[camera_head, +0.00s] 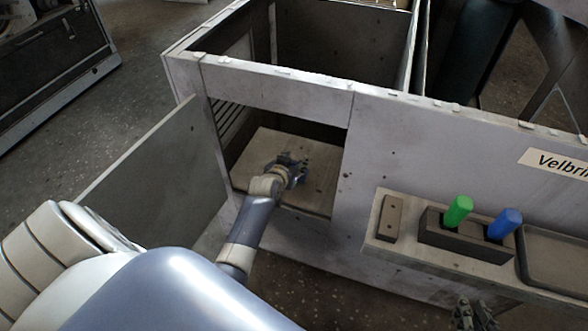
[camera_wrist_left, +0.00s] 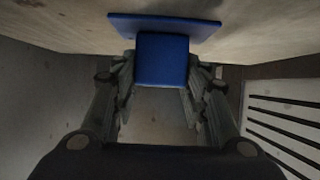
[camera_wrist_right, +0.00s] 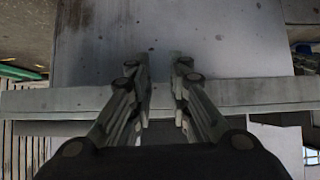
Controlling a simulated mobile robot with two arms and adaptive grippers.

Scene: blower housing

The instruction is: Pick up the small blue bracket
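The small blue bracket (camera_wrist_left: 163,57), an upright block with a flat blue plate behind it, is against the pale board in the left wrist view. My left gripper (camera_wrist_left: 162,72) has one finger on each side of the block, close to it; I cannot see firm contact.
The compartment opening is framed by the grey housing wall (camera_head: 345,165). An open door panel (camera_head: 150,165) stands to the left. A ledge on the right holds a block (camera_head: 450,236) with green (camera_head: 458,210) and blue (camera_head: 505,222) handles, and a dark tray (camera_head: 560,258).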

